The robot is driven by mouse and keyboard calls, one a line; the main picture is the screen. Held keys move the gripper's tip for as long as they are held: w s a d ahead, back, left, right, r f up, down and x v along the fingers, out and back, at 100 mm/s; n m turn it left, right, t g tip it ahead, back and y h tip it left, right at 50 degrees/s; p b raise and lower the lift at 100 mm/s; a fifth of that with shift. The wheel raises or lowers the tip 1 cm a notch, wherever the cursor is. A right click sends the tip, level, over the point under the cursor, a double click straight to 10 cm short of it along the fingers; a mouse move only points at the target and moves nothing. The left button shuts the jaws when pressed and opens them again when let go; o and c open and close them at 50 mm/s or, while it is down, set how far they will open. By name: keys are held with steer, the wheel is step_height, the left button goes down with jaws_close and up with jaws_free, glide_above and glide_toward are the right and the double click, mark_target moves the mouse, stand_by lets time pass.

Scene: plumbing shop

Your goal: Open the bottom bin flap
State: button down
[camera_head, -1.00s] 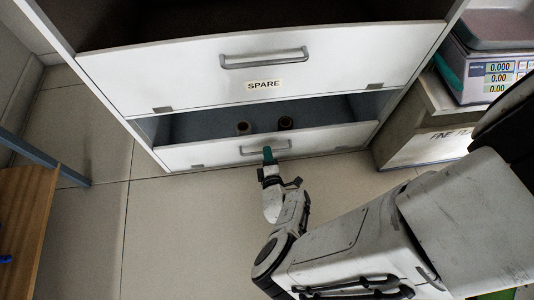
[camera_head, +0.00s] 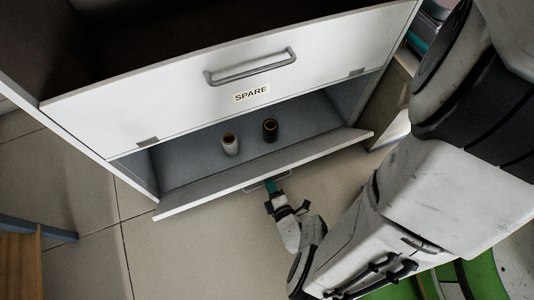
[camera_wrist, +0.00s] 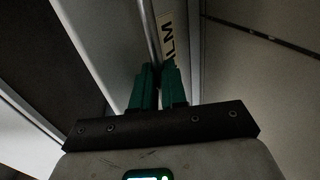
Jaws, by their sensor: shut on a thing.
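The bottom bin flap (camera_head: 325,147) is a pale panel low on the cabinet, tilted outward with its inner side facing up. Its handle (camera_head: 257,186) is on the outer face, partly hidden below the flap's edge. My gripper (camera_head: 270,186) has green fingers and is shut on this handle. In the wrist view my gripper (camera_wrist: 157,75) closes on the thin metal handle bar (camera_wrist: 150,35), beside a pale label (camera_wrist: 169,38) with the letters "ALM" showing.
Two small cylinders, one pale (camera_head: 230,146) and one dark (camera_head: 269,131), stand inside the bin. The upper flap (camera_head: 180,95), marked SPARE, is shut above. Tiled floor lies in front. A wooden-topped piece (camera_head: 20,262) stands at lower left.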

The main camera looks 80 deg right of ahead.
steer(key=shift+s+f, duration=0.1)
steer(key=shift+f, duration=0.35)
steer(key=shift+s+a+f, duration=0.1)
steer(key=shift+a+f, duration=0.05)
steer(key=c, duration=1.2)
jaws_free()
steer(key=shift+o, duration=0.2)
steer(key=shift+r, duration=0.2)
